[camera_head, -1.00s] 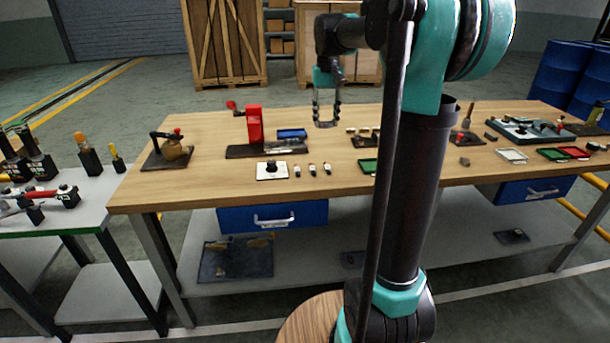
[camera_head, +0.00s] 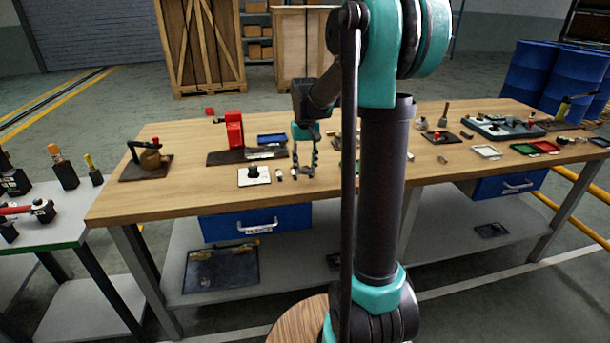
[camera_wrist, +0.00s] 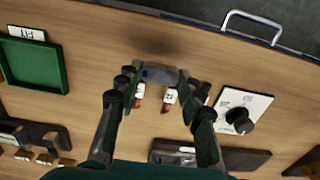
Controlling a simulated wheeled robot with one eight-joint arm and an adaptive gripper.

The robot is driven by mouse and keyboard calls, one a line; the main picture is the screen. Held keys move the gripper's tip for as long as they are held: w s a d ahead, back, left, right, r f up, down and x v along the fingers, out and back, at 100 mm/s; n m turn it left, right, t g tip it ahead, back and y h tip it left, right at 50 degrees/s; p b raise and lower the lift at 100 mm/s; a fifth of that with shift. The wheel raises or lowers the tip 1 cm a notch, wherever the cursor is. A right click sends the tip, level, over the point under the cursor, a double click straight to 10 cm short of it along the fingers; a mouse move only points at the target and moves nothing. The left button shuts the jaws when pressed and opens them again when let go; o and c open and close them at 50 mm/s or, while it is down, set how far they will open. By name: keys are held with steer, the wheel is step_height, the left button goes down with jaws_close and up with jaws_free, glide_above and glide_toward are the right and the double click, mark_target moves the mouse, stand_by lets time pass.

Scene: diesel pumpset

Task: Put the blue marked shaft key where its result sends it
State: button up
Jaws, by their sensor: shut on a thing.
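The green tray labelled FIT (camera_wrist: 35,65) lies to the left in the wrist view. In the head view the held bar is too small to tell.
A dark block with brass-coloured pieces (camera_wrist: 45,150) is at lower left. Bare bench lies between the green tray and the fingers.

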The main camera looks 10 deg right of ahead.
mark_target(305, 173)
steer(key=shift+f, duration=1.85)
steer(key=shift+f, duration=0.1)
steer(key=o, duration=1.3)
